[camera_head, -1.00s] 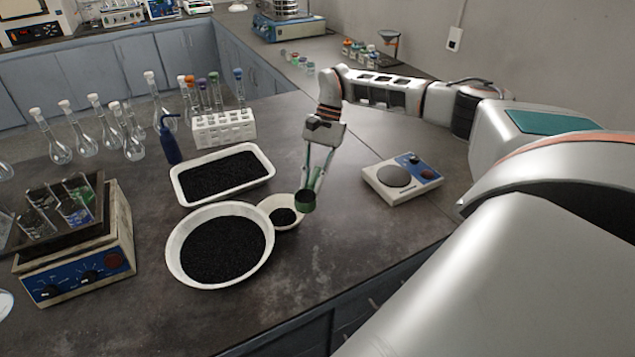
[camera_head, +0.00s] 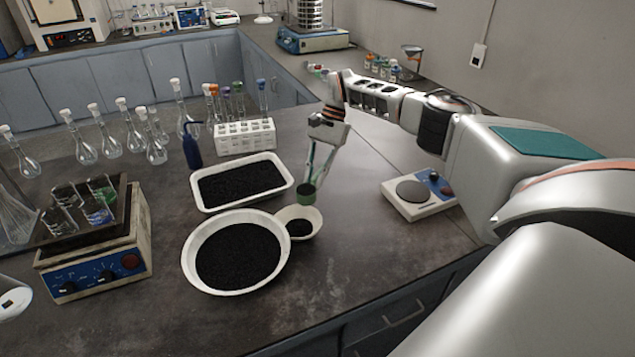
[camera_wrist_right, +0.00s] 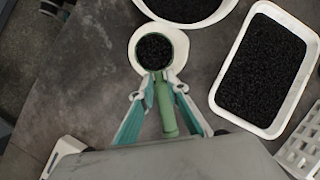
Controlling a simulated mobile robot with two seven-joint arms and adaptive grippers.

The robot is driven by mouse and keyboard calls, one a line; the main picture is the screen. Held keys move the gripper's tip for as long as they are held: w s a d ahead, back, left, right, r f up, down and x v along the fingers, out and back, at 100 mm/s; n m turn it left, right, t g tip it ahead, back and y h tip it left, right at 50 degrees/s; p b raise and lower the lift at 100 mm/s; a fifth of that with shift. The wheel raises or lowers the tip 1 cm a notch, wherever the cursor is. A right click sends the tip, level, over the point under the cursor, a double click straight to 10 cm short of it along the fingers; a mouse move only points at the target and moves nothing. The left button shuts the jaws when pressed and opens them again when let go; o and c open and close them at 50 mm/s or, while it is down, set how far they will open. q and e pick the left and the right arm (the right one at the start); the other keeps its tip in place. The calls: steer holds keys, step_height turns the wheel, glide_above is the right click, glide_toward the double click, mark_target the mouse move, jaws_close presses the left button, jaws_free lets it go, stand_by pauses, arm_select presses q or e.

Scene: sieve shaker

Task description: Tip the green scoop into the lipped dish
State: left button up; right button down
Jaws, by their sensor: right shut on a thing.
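My right gripper (camera_head: 311,178) is shut on the handle of the green scoop (camera_head: 306,197). In the right wrist view the scoop's handle (camera_wrist_right: 165,105) runs between the fingers (camera_wrist_right: 160,80), and its round cup (camera_wrist_right: 154,50) shows black grains inside. The cup looks about level, above the small white dish (camera_head: 316,224), which I take for the lipped dish. Black grains show in the dish in the head view. Its white rim (camera_wrist_right: 137,36) surrounds the cup in the wrist view, where the cup hides the dish's middle. My left gripper is out of view.
A large round white bowl (camera_head: 192,268) of black grains stands left of the dish, touching or nearly touching it. A white tray (camera_head: 287,180) of grains lies behind. A small scale (camera_head: 420,208) stands right. A tube rack (camera_head: 245,137) and a blue bottle (camera_head: 192,150) stand farther back.

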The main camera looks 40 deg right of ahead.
steer(key=shift+w, duration=0.8)
steer(key=shift+s+f+h, duration=0.1)
steer(key=shift+h, duration=0.2)
